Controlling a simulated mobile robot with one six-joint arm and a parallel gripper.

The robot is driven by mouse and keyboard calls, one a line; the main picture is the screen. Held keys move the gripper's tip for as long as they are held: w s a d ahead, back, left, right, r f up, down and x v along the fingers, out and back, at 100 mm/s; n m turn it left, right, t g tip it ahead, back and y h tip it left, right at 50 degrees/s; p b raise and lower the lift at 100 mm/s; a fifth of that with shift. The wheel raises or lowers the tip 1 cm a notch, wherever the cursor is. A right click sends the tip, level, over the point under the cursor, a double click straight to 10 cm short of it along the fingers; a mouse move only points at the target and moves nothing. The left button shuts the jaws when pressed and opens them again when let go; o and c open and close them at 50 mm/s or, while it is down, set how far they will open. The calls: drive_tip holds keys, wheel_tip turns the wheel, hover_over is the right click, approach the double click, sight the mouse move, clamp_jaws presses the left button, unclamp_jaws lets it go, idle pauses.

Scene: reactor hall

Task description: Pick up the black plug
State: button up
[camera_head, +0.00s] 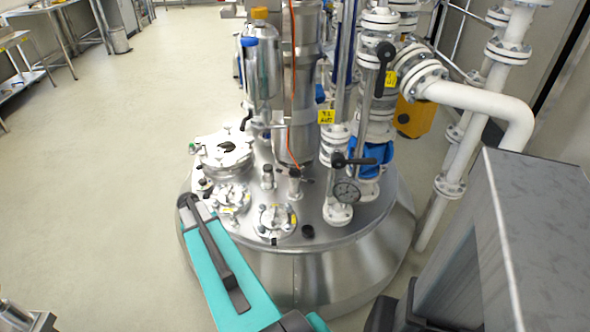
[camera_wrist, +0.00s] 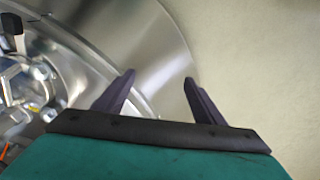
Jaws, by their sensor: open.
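A small black plug (camera_head: 308,231) sits on the steel vessel's lid, near its front edge, right of a round flanged port. My gripper (camera_wrist: 158,80) shows in the wrist view with its two dark fingers apart and nothing between them. It is over the vessel's shiny outer rim, with pale floor beyond. In the head view my teal arm reaches up-left across the vessel's left front, and the gripper's fingers cannot be made out. A dark piece (camera_wrist: 12,24) shows at the wrist view's left edge; I cannot tell whether it is the plug.
The steel vessel (camera_head: 330,278) carries flanged ports (camera_head: 275,219), a gauge (camera_head: 346,193), a black-handled valve (camera_head: 345,160) and tall pipes. White piping (camera_head: 480,100) stands to the right. The floor (camera_head: 90,190) at left is clear. A bench (camera_head: 50,35) stands at the back left.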

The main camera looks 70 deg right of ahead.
drive_tip(key=s+d+r+m+p, duration=0.2)
drive_tip(key=d+r, duration=0.5)
drive_tip(key=d, duration=0.4)
drive_tip(key=m+h+p, duration=0.3)
drive_tip(key=m, duration=0.3)
approach(294, 170)
drive_tip(key=shift+w+d+f+g, duration=0.15)
drive_tip(key=shift+d+f, duration=0.15)
drive_tip(key=shift+f, duration=0.3)
drive_tip(key=shift+d+f+g, duration=0.15)
drive_tip(key=shift+d+f, duration=0.15)
drive_tip(key=shift+f, duration=0.25)
drive_tip(key=shift+x, duration=1.2)
drive_tip(key=shift+p+x, duration=0.55)
drive_tip(key=shift+x, duration=2.05)
drive_tip(key=shift+w+a, duration=0.1)
drive_tip(key=shift+a, duration=0.05)
